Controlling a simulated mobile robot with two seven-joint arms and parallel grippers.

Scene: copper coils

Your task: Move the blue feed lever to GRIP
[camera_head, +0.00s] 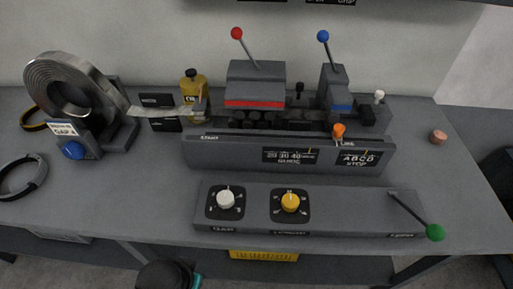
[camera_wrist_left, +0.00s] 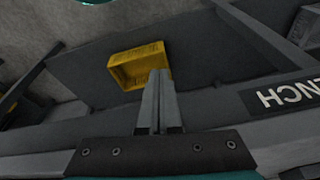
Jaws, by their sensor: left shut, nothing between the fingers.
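The blue feed lever (camera_head: 324,37) has a blue ball on a thin rod. It rises from the grey block with a blue stripe (camera_head: 338,91) at the right of the machine in the head view, with its ball leaning a little left of its base. Lettering on a dark plate at the top edge is cut off. My left gripper (camera_wrist_left: 158,73) is shut and empty in the left wrist view, over the area by a yellow bin, well away from the lever. A dark rounded part at the bottom of the head view looks like my own arm. My right gripper is not in view.
A red-ball lever (camera_head: 237,34) stands left of the blue one. An orange knob (camera_head: 338,130) and a green-ball lever (camera_head: 434,232) are in front. A metal coil (camera_head: 64,84) stands at left. The yellow bin (camera_head: 263,255) is below the bench edge. The bench's right end is mostly clear.

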